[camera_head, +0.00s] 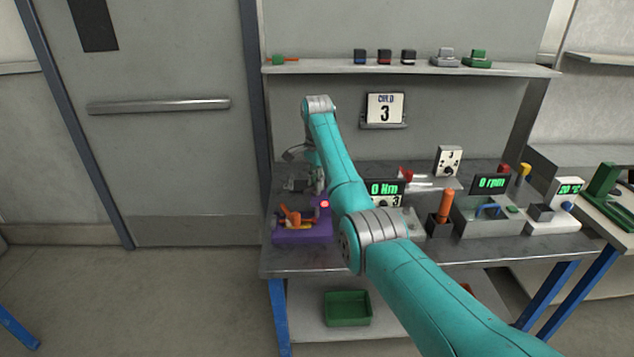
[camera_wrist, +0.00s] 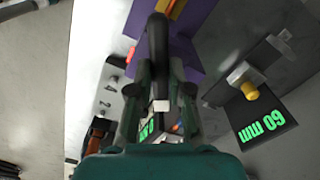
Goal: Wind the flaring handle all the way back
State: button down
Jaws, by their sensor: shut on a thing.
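In the wrist view, a dark bar (camera_wrist: 157,45), which looks like the flaring handle, runs down between the fingers of my gripper (camera_wrist: 161,95). My gripper is shut on it; a small pale tip shows between the fingers. The exact contact is partly hidden by the fingers. In the head view, my gripper (camera_head: 318,182) is low over the left end of the bench, just behind a purple block (camera_head: 290,237) with orange and yellow parts on it. The handle itself cannot be made out there. The purple block also shows in the wrist view (camera_wrist: 190,60).
A grey unit (camera_wrist: 262,60) with a yellow knob and a green readout is beside my gripper in the wrist view. A shelf (camera_head: 330,69) is above; a green bin (camera_head: 347,308) is below.

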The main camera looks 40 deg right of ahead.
jog(key=n, duration=0.4)
jog(key=shift+n, duration=2.1)
jog(key=c, duration=1.1)
grip_release()
